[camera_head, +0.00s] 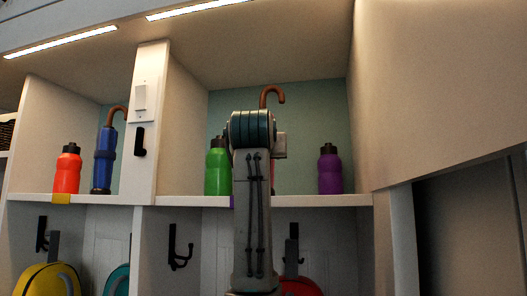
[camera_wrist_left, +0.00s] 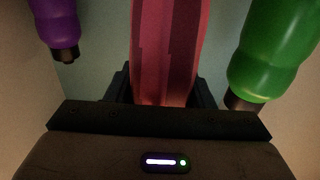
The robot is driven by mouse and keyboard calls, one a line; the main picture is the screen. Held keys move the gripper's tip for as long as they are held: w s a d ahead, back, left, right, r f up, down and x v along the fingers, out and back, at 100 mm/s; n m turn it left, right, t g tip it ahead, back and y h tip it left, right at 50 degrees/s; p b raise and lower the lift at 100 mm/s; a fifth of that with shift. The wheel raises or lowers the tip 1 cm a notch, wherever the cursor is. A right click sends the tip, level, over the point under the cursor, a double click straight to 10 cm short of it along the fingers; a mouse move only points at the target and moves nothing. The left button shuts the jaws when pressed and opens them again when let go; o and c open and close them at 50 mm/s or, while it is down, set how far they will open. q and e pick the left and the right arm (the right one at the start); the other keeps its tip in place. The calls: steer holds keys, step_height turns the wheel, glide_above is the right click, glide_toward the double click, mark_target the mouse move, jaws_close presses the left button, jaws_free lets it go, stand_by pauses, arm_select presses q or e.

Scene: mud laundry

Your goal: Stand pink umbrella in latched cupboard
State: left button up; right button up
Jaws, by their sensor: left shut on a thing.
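The pink umbrella (camera_wrist_left: 168,45) is between the fingers of my left gripper (camera_wrist_left: 162,88), which is shut on it in the left wrist view. In the head view its brown crook handle (camera_head: 273,94) shows above my arm, in the right-hand open compartment. My right gripper is not in view. I cannot make out a latched door.
The left compartment holds an orange bottle (camera_head: 67,170) and a blue umbrella (camera_head: 104,160). A divider (camera_head: 151,90) with a switch and a dark fitting separates the compartments. Below hang a yellow bag (camera_head: 46,281) and a red bag (camera_head: 300,287) near dark hooks (camera_head: 178,250).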

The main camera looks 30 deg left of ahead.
arm_select(q)
steer(key=shift+s+d+r, duration=0.1)
steer(key=shift+s, duration=0.1)
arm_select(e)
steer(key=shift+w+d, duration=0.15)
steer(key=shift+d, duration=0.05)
arm_select(q)
steer(key=o, duration=1.1)
steer(key=shift+w, duration=0.1)
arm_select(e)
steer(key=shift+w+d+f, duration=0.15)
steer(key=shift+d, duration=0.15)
arm_select(q)
steer(key=shift+o, duration=0.2)
steer(key=shift+s+d, duration=0.15)
steer(key=shift+s, duration=0.15)
steer(key=b+v, duration=0.5)
steer(key=v, duration=0.6)
steer(key=shift+s, duration=0.2)
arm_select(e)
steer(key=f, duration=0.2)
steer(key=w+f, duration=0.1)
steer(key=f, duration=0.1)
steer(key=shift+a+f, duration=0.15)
